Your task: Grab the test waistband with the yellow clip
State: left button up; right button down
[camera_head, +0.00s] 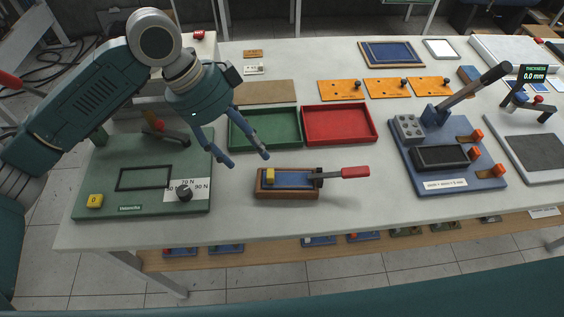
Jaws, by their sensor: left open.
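A small wooden holder (288,194) sits on the white table near its front edge. In it lies a flat blue piece (296,179), with a yellow block (270,175) at its left end, which looks like the yellow clip. I cannot make out a separate waistband; the blue piece may be it. A red-handled tool (354,172) reaches over the holder's right end. My left gripper (247,158) is open and empty, above and to the left of the holder, apart from the yellow block. My right gripper is not in view.
A green tray (235,140) and a red tray (372,134) stand behind the holder. A green board (105,195) with a knob lies left. A blue press base (480,179) with a long lever (481,86) stands right. The table front between is clear.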

aim_at(265, 180)
pick_arm(q)
jog(key=f, duration=0.1)
jog(key=s+d+f, duration=0.1)
jog(key=d+f, duration=0.1)
jog(key=f, duration=0.1)
jog(key=shift+s+p, duration=0.15)
jog(key=shift+p, duration=0.25)
jog(key=shift+f, duration=0.2)
jog(key=p+x, duration=0.2)
jog(key=x, duration=0.3)
jog(key=shift+a+f, duration=0.1)
jog(key=shift+f, duration=0.1)
jog(key=shift+c, duration=0.2)
jog(key=c, duration=1.3)
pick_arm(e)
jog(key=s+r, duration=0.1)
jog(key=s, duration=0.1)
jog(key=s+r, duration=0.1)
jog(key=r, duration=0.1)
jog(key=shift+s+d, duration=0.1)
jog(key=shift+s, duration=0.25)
pick_arm(q)
jog(key=shift+o, duration=0.2)
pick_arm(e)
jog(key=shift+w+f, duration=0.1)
